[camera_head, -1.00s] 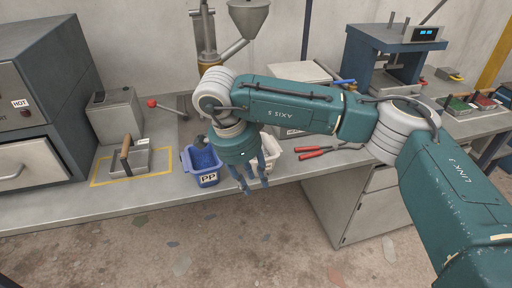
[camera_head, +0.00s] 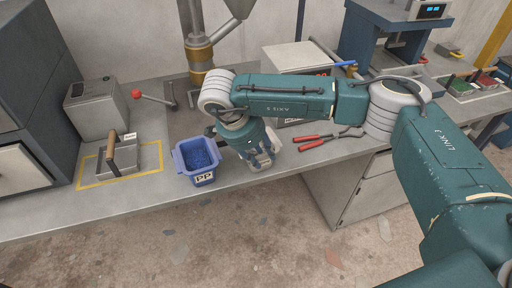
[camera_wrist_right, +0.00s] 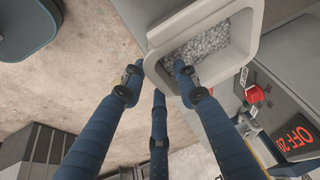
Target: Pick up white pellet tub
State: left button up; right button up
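The white pellet tub (camera_head: 264,165) stands near the front edge of the bench in the head view, mostly hidden behind my right gripper (camera_head: 256,157). In the right wrist view the tub (camera_wrist_right: 162,31) is open-topped and holds grey pellets (camera_wrist_right: 198,50). My right gripper (camera_wrist_right: 158,84) is open there, with its fingers at the tub's near wall. One fingertip lies over the pellets inside the rim, and another is outside the wall. Whether they touch the wall I cannot tell. My left gripper is not in view.
A blue tub marked PP (camera_head: 197,161) with blue pellets stands just left of the white tub. Red-handled pliers (camera_head: 318,141) lie to the right. A metal box with a wooden handle (camera_head: 120,157) sits in a yellow outline at the left. The hopper machine (camera_head: 198,55) stands behind.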

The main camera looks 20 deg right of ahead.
aim_at(264, 159)
jog(key=shift+p+x, duration=0.3)
jog(key=shift+x, duration=0.95)
jog(key=shift+d+f, duration=0.15)
jog(key=shift+f, duration=0.35)
jog(key=shift+w, duration=0.1)
grip_shut()
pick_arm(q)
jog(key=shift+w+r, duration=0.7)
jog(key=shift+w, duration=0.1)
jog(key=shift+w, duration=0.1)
